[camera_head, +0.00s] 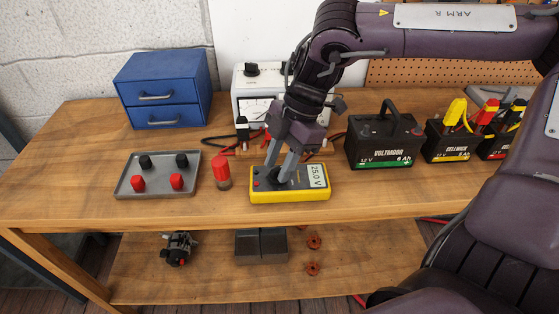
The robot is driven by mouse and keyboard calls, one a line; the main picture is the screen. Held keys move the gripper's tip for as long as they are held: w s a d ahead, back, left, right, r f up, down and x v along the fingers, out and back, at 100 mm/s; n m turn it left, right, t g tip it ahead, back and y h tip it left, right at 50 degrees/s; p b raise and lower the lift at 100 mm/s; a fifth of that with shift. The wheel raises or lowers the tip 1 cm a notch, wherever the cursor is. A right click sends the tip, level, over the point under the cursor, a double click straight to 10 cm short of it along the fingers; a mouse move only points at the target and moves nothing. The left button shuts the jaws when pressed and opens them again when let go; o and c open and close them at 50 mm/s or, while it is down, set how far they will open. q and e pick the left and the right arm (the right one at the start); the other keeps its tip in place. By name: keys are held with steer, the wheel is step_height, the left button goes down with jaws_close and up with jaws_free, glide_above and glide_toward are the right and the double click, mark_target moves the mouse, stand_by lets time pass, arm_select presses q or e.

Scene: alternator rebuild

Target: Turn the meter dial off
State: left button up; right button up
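The yellow meter (310,195) lies on the wooden bench near its front edge. Its display (317,176) reads 25.0 V at its right end, and a red spot shows near its left end. My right gripper (279,178) reaches down from above with its fingertips at the dark face of the meter. The fingers hide the dial, so its setting does not show. I cannot tell whether the fingers are shut on the dial or apart around it. My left gripper is not in view.
A grey tray (125,190) with black and red caps and a red-topped container (221,172) stand left of the meter. A white analog instrument (243,82) with leads stands behind. A black battery (384,138) is right; a blue drawer box (163,88) is back left.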

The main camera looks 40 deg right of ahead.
steer(key=shift+f, duration=0.1)
jaws_close()
